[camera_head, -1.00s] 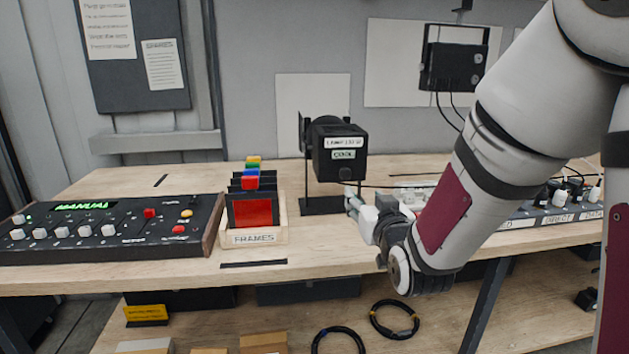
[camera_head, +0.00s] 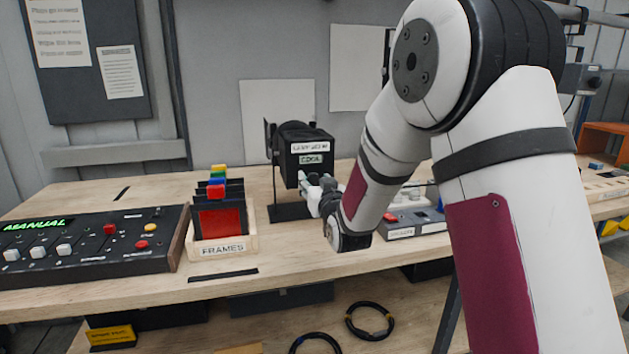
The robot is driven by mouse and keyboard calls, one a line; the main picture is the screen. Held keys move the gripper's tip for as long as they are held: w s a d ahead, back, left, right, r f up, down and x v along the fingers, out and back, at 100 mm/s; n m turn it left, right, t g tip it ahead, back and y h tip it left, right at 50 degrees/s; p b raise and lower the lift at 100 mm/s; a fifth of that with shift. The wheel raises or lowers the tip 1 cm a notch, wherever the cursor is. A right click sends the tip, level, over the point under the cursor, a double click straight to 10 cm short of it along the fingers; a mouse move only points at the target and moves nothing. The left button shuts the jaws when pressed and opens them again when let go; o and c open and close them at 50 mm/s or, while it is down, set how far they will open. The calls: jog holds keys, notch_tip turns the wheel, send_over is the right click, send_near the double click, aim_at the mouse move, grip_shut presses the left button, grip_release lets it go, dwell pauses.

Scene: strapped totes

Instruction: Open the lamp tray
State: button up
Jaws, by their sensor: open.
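A black lamp housing (camera_head: 292,140) stands on the bench on a dark base plate. Its front carries a white lamp label and a green-lettered label that seems to read COOL. I cannot make out a separate tray edge. My gripper (camera_head: 308,187) is at the lower front right of the housing, its fingers pointing up and left toward it. The fingers are small in view and partly merge with the housing, and I cannot tell whether they touch it. The gripper is open, with nothing seen between the fingers. My arm hides the bench behind it.
A wooden FRAMES box (camera_head: 222,247) with coloured frames stands left of the lamp. A control console (camera_head: 88,240) reading MANUAL is at the far left. A small grey box (camera_head: 415,222) sits right of my wrist. Cable coils (camera_head: 370,321) lie on the lower shelf.

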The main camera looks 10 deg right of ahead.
jog(key=shift+w, duration=0.75)
